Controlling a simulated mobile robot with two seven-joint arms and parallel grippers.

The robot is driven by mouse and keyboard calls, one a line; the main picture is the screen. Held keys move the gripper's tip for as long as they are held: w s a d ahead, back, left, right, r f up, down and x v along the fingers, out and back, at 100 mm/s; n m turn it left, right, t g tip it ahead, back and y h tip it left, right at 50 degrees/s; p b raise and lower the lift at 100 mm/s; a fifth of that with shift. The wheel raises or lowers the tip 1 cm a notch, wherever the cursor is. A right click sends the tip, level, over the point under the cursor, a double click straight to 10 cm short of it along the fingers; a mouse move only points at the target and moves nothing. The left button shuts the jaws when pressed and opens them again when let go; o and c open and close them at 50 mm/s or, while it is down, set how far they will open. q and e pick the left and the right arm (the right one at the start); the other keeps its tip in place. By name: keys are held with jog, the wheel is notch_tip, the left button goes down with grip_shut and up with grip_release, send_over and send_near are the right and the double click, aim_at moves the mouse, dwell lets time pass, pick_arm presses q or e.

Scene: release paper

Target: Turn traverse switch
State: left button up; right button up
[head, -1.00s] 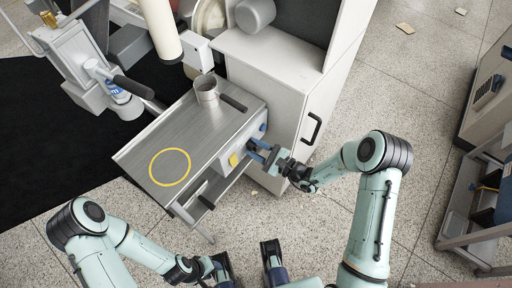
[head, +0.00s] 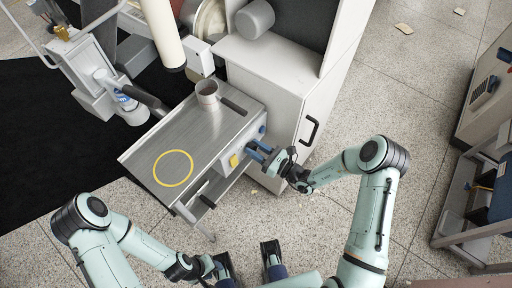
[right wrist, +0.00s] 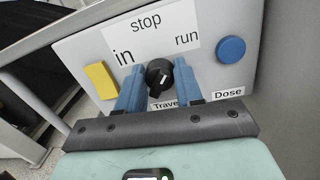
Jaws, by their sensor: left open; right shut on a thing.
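The traverse switch is a black round knob with a white pointer mark (right wrist: 160,75) on a light grey panel (right wrist: 215,75). The words "in", "stop" and "run" are printed around it; the mark points roughly up, slightly right. A partly covered label below begins "Trave". My right gripper (right wrist: 159,88) has its two blue fingers on either side of the knob, shut on it. In the head view the right gripper (head: 258,151) reaches the panel from the right, and the knob is hidden. My left gripper (head: 222,266) is open, low at the bottom edge, away from the panel.
A yellow button (right wrist: 100,80) is left of the knob and a blue button (right wrist: 231,50) is right. A white cabinet (head: 265,75) stands close behind the right gripper.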

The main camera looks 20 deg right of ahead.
jog(key=shift+f+m, duration=0.1)
jog(key=shift+m, duration=0.5)
dwell(0.5)
jog(key=o, duration=1)
jog(key=v, duration=1.3)
jog(key=shift+s+d, duration=0.1)
jog(key=shift+s, duration=0.15)
